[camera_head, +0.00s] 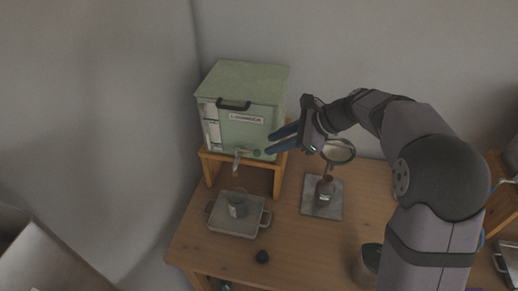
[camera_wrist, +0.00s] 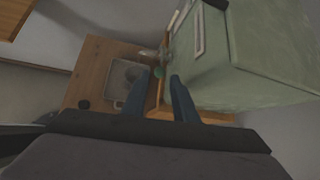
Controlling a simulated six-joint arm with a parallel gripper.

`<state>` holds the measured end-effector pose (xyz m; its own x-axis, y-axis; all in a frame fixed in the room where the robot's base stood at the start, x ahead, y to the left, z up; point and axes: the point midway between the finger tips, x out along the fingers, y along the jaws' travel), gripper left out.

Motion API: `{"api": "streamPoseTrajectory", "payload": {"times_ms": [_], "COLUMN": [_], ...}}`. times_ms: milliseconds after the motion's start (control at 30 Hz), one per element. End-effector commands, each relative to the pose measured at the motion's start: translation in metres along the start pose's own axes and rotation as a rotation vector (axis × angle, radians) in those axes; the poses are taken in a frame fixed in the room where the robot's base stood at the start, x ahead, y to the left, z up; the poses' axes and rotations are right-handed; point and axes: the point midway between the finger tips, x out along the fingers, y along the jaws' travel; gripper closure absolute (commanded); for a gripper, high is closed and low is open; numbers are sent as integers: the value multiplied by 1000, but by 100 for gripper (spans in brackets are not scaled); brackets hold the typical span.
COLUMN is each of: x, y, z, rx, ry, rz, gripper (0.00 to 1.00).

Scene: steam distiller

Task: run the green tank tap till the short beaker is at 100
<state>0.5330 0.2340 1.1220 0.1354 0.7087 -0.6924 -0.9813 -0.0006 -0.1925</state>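The green tank (camera_head: 240,125) stands on a wooden stand, with a pale metal tap (camera_head: 237,161) low on its front and a small round green knob (camera_head: 257,153) beside the tap. Under the tap, a short beaker (camera_head: 237,207) stands in a grey two-handled tray (camera_head: 222,227). Its level and marks are too small to read. My gripper (camera_head: 269,143) is open, its blue fingers apart just in front of the tank, near the knob. In the wrist view the green knob (camera_wrist: 158,72) shows just beyond and between the fingertips, with nothing held. The tray (camera_wrist: 117,93) lies below.
A dark vessel (camera_head: 324,190) stands on a grey plate (camera_head: 334,211) right of the stand, with a round funnel or strainer (camera_head: 339,151) above it. A dark-topped jar (camera_head: 370,262) stands at right, partly behind my arm.

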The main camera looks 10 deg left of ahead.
Motion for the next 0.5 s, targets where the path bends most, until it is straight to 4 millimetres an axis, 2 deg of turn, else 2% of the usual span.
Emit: {"api": "streamPoseTrajectory", "payload": {"times_ms": [267,500], "x": [10,39], "y": [0,0], "z": [1,1], "rx": [0,1], "ry": [1,1], "rz": [-1,1], "gripper": [74,74]}}
